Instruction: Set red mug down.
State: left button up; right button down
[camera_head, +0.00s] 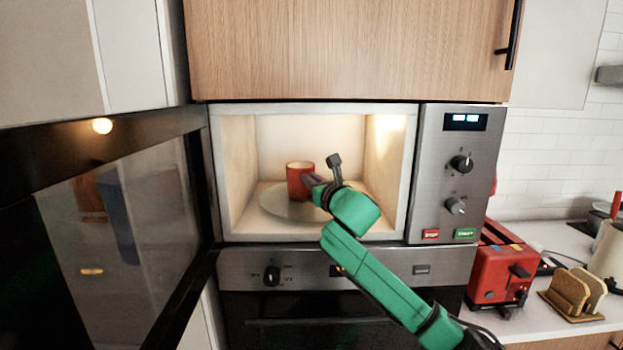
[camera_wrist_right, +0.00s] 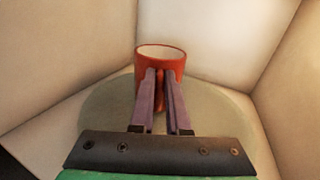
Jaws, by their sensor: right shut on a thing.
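The red mug (camera_head: 299,180) is upright inside the open, lit microwave, over the round glass turntable (camera_head: 275,206). In the right wrist view the mug (camera_wrist_right: 161,60) stands upright at the fingertips, its pale inside showing at the top. My right gripper (camera_head: 313,184) reaches into the microwave from the front right. In the wrist view its two fingers (camera_wrist_right: 163,80) are shut on the near side of the mug, probably at the handle, which they largely hide. I cannot tell whether the mug's base touches the turntable (camera_wrist_right: 100,108). My left gripper is not in view.
The microwave door (camera_head: 125,220) is swung open on the left. The cavity walls are close around my right arm. The control panel (camera_head: 460,180) is on the right. A red toaster (camera_head: 498,275) and a rack with bread slices (camera_head: 572,292) stand on the right counter.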

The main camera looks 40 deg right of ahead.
jog(key=shift+f, duration=0.1)
jog(key=c, duration=0.9)
grip_release()
jog(key=shift+s+b, duration=0.2)
jog(key=shift+b, duration=0.1)
jog(key=b+v, duration=0.6)
jog(key=v, duration=0.5)
jog(key=shift+s+a, duration=0.2)
jog(key=shift+s, duration=0.15)
